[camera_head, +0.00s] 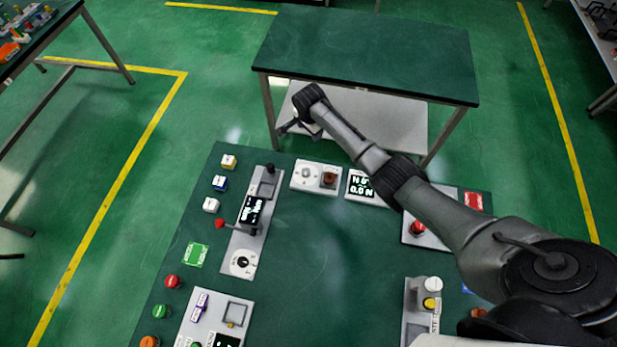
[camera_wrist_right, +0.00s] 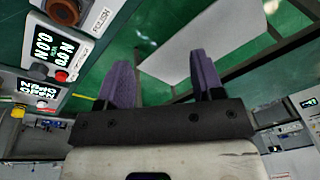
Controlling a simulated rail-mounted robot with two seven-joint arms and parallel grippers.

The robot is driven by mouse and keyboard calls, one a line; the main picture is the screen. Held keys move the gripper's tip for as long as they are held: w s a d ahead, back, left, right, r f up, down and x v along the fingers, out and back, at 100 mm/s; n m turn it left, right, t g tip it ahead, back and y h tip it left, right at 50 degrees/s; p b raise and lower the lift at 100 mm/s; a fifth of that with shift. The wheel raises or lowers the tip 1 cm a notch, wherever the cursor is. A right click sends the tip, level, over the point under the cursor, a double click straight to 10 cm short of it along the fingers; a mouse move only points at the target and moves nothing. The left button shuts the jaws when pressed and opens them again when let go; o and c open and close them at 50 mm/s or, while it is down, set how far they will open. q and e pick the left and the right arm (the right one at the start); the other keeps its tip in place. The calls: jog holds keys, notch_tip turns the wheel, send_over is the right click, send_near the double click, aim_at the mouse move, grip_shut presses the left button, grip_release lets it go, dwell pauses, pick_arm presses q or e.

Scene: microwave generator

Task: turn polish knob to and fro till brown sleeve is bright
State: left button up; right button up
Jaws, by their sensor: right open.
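A white panel (camera_head: 300,186) at the back edge of the green table carries a pale round knob (camera_head: 306,172) and, to its right, a small brown cylinder (camera_head: 329,179) that looks like the brown sleeve. In the right wrist view a dark brown cylinder (camera_wrist_right: 63,12) shows at the top left, cut by the frame edge. The pale knob cannot be made out there. My right gripper (camera_head: 300,130) is beyond the table's back edge, apart from the panel. Its purple fingers (camera_wrist_right: 160,65) are spread with nothing between them. My left gripper is not in view.
A lit readout box (camera_head: 365,187) stands right of the panel, near my right forearm. A red button box (camera_head: 417,229) lies under that arm. A slider unit (camera_head: 251,211) and coloured blocks stand at left. The table's middle is clear. Another table (camera_head: 370,55) stands behind.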

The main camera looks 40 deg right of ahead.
jog(key=w+d+t+h+b, duration=0.1)
jog(key=w+d+h+b, duration=0.15)
jog(key=d+b, duration=0.25)
pick_arm(q)
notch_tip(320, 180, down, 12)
jog(key=b, duration=0.4)
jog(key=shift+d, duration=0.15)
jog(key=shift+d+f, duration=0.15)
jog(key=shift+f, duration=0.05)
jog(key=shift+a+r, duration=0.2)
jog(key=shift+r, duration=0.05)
pick_arm(e)
jog(key=n+g+y, duration=0.2)
jog(key=n+y, duration=0.2)
jog(key=n, duration=1.3)
send_over(306, 171)
pick_arm(q)
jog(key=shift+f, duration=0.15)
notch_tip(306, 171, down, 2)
jog(key=b, duration=0.2)
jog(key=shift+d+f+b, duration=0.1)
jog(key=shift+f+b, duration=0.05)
jog(key=shift+b, duration=0.2)
pick_arm(e)
jog(key=shift+n, duration=0.6)
notch_tip(306, 171, down, 14)
jog(key=shift+r, duration=0.1)
